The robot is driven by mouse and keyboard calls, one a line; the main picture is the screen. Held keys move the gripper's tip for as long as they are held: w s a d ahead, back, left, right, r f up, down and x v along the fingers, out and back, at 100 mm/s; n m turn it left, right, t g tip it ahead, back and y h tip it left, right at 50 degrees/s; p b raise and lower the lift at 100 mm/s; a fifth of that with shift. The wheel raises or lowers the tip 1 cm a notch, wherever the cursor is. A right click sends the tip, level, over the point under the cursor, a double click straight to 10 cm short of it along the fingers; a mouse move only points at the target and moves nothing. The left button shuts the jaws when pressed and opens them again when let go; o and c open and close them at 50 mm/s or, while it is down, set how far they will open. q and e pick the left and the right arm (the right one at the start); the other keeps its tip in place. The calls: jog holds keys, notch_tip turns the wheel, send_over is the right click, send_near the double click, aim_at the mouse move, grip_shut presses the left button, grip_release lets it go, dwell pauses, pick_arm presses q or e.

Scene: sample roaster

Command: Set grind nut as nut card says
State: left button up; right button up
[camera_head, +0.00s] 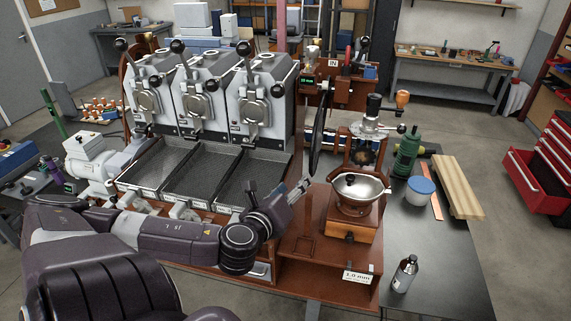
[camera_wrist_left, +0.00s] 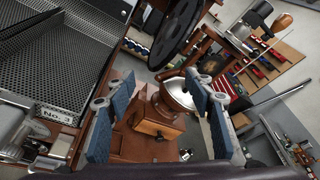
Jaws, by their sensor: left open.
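A wooden hand grinder with a metal bowl (camera_head: 360,193) stands on a brown wooden stand, a small drawer in its front. A black knob (camera_head: 350,179) sits over the bowl; I cannot tell whether it is the grind nut. A white card (camera_head: 357,277) reading "1.0 mm" is on the stand's front edge. My left gripper (camera_head: 303,187) is open and empty, left of the grinder and apart from it. In the left wrist view the blue-padded fingers (camera_wrist_left: 165,100) are spread, with the grinder's wooden body (camera_wrist_left: 155,118) seen between them. My right gripper is out of view.
A three-drum roaster (camera_head: 205,95) with perforated trays (camera_head: 222,180) stands at the left. A large black disc (camera_head: 319,138) rises behind my gripper. A dark bottle (camera_head: 404,273), a blue-lidded tub (camera_head: 419,191) and a green tool (camera_head: 407,152) are on the black table at right.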

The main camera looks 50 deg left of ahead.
pick_arm(q)
jog(key=shift+s+a+f+n+g, duration=0.15)
jog(key=shift+s+f+n, duration=0.1)
jog(key=shift+f+n, duration=0.2)
jog(key=shift+s+a+f+n+g, duration=0.15)
jog(key=shift+s+f+n, duration=0.15)
jog(key=shift+f, duration=0.25)
jog(key=shift+w, duration=0.1)
